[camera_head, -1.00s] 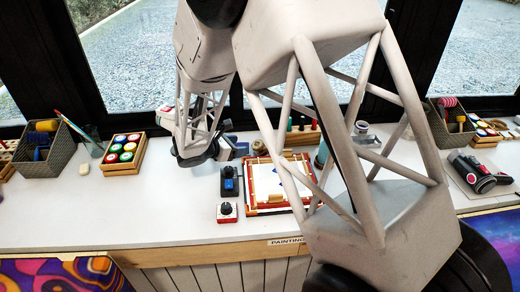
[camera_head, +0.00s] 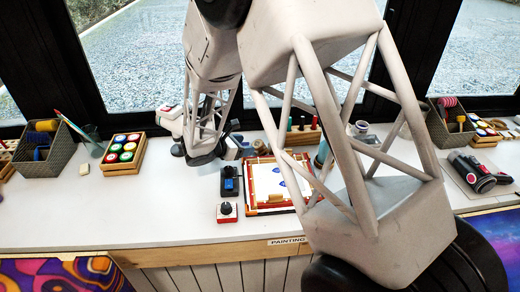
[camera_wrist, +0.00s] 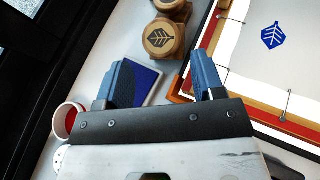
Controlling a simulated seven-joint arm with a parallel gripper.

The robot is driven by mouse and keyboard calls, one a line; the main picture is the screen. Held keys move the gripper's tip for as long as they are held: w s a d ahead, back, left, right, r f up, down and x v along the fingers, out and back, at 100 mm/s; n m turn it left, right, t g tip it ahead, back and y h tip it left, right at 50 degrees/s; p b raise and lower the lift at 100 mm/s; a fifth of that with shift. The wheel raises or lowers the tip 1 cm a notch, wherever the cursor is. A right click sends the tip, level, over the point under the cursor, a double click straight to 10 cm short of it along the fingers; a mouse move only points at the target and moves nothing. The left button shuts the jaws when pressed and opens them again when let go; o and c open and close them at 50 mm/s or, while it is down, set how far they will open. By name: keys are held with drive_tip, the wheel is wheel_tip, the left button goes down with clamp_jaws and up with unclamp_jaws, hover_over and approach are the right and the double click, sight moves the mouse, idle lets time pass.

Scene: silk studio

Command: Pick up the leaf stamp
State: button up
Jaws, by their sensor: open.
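The leaf stamp (camera_wrist: 160,38) is a round wooden block with a dark leaf on its top. It stands at the upper middle of the wrist view, beside another wooden stamp (camera_wrist: 172,7) that is cut off by the top edge. My gripper (camera_wrist: 160,65) is open, its two blue fingers spread and empty. The stamp appears between the fingers in the picture, beyond their tips; no contact shows. In the head view my gripper is mostly hidden by my arm, at the back of the counter.
A blue pad (camera_wrist: 142,82) lies behind the left finger. A red-rimmed round container (camera_wrist: 68,119) is at lower left. Paper with a blue leaf print (camera_wrist: 274,36) lies in a framed board to the right. In the head view, a paint-jar tray (camera_head: 123,152) stands left; the front left counter is clear.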

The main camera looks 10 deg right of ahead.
sight(257, 144)
drive_tip(key=shift+x, duration=2.55)
drive_tip(key=shift+f, duration=0.1)
drive_tip(key=c, duration=0.8)
drive_tip(key=shift+o, duration=0.2)
wheel_tip(257, 144, up, 2)
drive_tip(key=shift+r, duration=0.1)
wheel_tip(257, 144, up, 5)
drive_tip(key=s+a, duration=0.9)
drive_tip(key=a, duration=0.6)
drive_tip(key=shift+s+a, duration=0.2)
